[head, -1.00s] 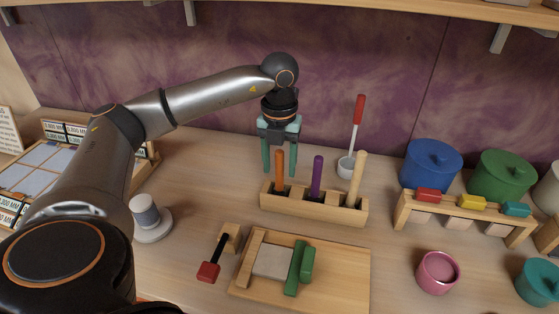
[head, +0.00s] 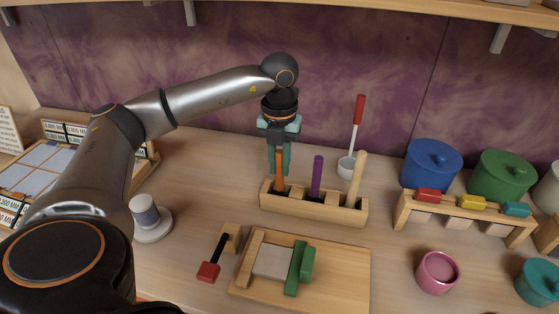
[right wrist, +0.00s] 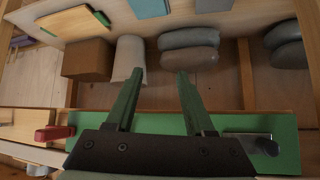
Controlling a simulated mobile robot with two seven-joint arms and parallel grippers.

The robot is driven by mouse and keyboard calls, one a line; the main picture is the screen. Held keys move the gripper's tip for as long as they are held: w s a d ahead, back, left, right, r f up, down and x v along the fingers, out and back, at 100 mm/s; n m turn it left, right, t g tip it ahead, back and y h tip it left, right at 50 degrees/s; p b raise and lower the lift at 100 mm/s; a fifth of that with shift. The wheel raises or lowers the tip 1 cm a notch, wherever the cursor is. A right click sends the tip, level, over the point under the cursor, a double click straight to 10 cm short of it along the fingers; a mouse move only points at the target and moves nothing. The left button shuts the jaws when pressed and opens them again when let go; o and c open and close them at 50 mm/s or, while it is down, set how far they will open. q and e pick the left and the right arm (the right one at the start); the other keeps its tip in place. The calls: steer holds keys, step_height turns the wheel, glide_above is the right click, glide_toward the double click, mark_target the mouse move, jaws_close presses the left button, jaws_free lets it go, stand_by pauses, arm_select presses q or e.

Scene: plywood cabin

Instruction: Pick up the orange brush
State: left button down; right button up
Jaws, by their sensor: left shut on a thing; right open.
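The orange brush (head: 279,180) stands upright in the left slot of a wooden holder (head: 312,206) in the head view. Only its orange handle shows; its lower end is hidden in the holder. My left gripper (head: 279,158) points down from above and is shut on the upper part of the orange handle. A purple handle (head: 317,176) and a pale wooden handle (head: 357,176) stand in the other slots of the same holder. My right gripper (right wrist: 160,82) is open and empty in the right wrist view, away from the brush.
A wooden board with green blocks (head: 340,280) lies in front. A red-headed tool (head: 209,271) and a grey-white spool (head: 146,214) are left. Blue (head: 431,164) and green (head: 499,176) pots stand right.

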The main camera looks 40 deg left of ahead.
arm_select(q)
step_height(320, 180, up, 7)
steer(key=shift+r, duration=0.1)
steer(key=s+d+b, duration=0.1)
steer(key=s+d, duration=0.3)
steer(key=s, duration=0.4)
steer(key=s+d+b, duration=0.1)
steer(key=s+d, duration=0.3)
steer(key=s, duration=0.3)
steer(key=shift+s+d, duration=0.35)
steer(key=shift+s, duration=0.05)
arm_select(e)
steer(key=shift+w+a+f, duration=0.35)
steer(key=shift+a+f, duration=0.15)
steer(key=shift+a, duration=0.05)
steer(key=shift+d+f, duration=0.1)
steer(key=shift+d, duration=0.05)
steer(key=shift+s+f, duration=0.1)
steer(key=shift+s, duration=0.1)
steer(key=shift+w, duration=0.2)
stand_by(0.7)
arm_select(q)
steer(key=shift+w, duration=0.1)
